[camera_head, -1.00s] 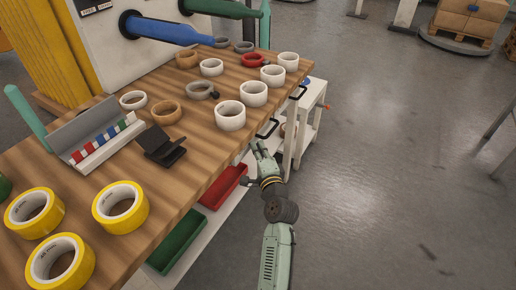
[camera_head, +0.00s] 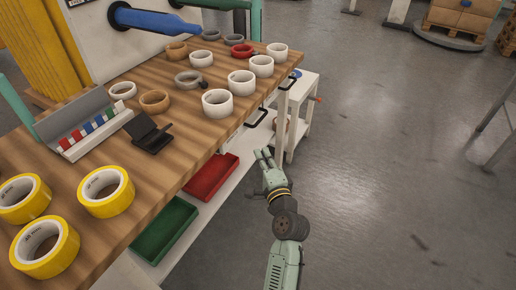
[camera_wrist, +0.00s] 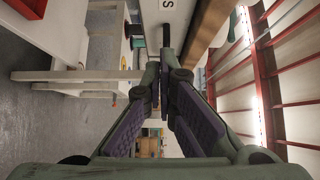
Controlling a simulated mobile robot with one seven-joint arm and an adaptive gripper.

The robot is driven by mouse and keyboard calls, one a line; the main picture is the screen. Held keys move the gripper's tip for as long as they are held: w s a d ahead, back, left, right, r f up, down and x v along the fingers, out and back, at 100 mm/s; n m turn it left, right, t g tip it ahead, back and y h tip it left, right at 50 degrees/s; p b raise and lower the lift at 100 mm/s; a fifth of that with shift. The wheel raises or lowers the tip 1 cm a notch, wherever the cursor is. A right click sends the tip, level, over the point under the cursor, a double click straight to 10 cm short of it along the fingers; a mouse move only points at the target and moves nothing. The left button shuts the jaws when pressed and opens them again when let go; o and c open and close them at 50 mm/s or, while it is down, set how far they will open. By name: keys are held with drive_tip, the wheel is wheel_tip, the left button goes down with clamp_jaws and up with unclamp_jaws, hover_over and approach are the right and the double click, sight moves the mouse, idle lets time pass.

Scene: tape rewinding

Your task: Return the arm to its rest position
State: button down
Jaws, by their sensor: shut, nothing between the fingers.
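My gripper (camera_head: 264,153) is a pale green adaptive gripper with dark pads. In the head view it is beside the table's front edge, over the floor side and lower than the tabletop. In the wrist view its two fingers (camera_wrist: 160,92) converge at their tips, and nothing shows between them. My arm reaches up from the bottom of the head view, apart from the table and the tape rolls.
The wooden table (camera_head: 190,135) carries yellow tape rolls (camera_head: 106,192), white rolls (camera_head: 217,103), and a black stand (camera_head: 149,132). Below are a red bin (camera_head: 211,177) and a green bin (camera_head: 164,230). A white cart (camera_head: 303,110) stands beyond my gripper. Open floor lies right.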

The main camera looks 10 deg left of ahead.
drive_tip(key=shift+b+v, duration=0.3)
drive_tip(key=shift+v, duration=1.4)
